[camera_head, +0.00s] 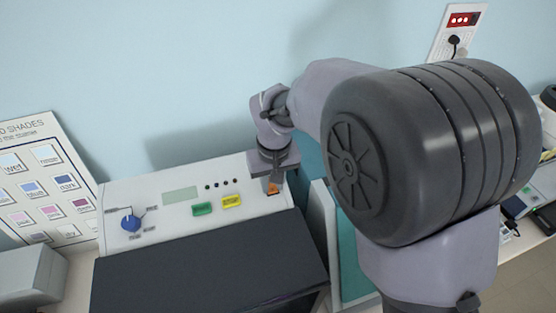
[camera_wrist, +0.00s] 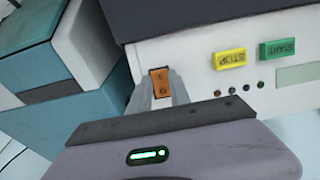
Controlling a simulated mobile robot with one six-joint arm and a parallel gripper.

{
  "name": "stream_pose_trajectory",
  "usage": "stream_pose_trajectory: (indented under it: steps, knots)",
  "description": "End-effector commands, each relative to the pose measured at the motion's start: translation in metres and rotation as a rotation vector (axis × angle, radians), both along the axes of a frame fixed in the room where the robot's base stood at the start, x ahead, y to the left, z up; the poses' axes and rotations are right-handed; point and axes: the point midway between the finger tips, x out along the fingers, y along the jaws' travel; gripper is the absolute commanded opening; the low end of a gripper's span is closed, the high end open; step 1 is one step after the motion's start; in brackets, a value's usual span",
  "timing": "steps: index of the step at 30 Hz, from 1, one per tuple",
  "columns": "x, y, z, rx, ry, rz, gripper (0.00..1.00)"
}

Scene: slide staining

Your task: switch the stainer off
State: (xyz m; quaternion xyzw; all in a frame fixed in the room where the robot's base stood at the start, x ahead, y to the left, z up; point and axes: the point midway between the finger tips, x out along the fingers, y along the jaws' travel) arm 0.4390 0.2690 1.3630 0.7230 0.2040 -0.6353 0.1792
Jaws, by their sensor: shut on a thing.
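The stainer (camera_head: 150,190) stands against the wall, with a pale sloping control panel and a dark front. At the panel's right end is an orange rocker switch (camera_head: 273,188), which also shows in the wrist view (camera_wrist: 159,78) with small marks on its two halves. My gripper (camera_head: 274,178) is at this switch from above. In the wrist view its two fingers (camera_wrist: 161,94) are shut on the switch, one on each side. I cannot tell which half is pressed in. The green START button (camera_wrist: 277,48) and yellow STOP button (camera_wrist: 230,59) sit beside the switch.
A blue knob (camera_head: 130,223) and a small display (camera_head: 180,195) are on the panel. A shade chart (camera_head: 45,180) leans at the left. A teal and white box (camera_wrist: 70,50) stands close beside the stainer. A wall socket (camera_head: 456,30) holds a plug.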

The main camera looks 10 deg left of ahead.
Motion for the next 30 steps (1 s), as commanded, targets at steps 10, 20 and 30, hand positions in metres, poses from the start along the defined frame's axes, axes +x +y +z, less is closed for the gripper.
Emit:
stream_pose_trajectory:
  steps: [10,20,30]
  knots:
    - [0.001,0.0,0.0,0.003,-0.004,0.0,0.45]
    - [0.001,0.0,0.003,0.003,-0.005,0.0,0.45]
    - [-0.007,-0.005,0.084,0.006,-0.009,0.0,0.45]
